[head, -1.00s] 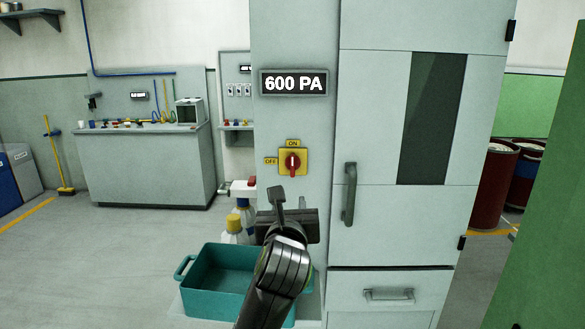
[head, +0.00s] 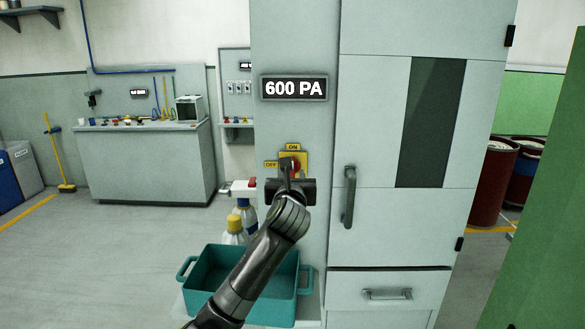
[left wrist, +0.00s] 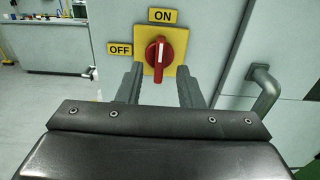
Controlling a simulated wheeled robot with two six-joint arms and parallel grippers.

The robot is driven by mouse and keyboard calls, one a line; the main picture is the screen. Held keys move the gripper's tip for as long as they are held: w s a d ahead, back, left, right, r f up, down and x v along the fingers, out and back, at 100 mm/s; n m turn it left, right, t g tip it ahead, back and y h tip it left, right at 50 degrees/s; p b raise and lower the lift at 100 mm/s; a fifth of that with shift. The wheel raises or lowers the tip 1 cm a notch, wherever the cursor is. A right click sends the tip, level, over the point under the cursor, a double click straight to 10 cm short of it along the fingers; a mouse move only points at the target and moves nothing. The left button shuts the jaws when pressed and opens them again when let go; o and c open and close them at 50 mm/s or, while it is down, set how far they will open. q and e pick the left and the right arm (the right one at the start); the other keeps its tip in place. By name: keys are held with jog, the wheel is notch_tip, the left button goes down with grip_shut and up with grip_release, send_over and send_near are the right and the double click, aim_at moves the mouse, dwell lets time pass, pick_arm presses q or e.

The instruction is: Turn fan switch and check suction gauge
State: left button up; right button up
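The fan switch (left wrist: 159,56) is a red knob with a white mark on a yellow plate, with ON above and OFF to the left. In the left wrist view the knob is upright, its mark toward ON. The suction gauge (head: 294,88) above it reads 600 PA. My left gripper (left wrist: 160,85) is open, with one finger low on each side of the knob; I cannot tell whether they touch it. In the head view the gripper (head: 291,170) covers much of the switch. My right gripper is not in view.
A cabinet door with a vertical handle (head: 349,197) is right of the switch. A teal bin (head: 203,275) and spray bottles (head: 234,231) stand below left. A green panel (head: 545,200) rises at the right. Open floor (head: 100,260) lies to the left.

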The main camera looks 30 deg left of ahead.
pick_arm(q)
jog(key=shift+p+x, duration=0.3)
jog(key=shift+x, duration=1.7)
grip_shut()
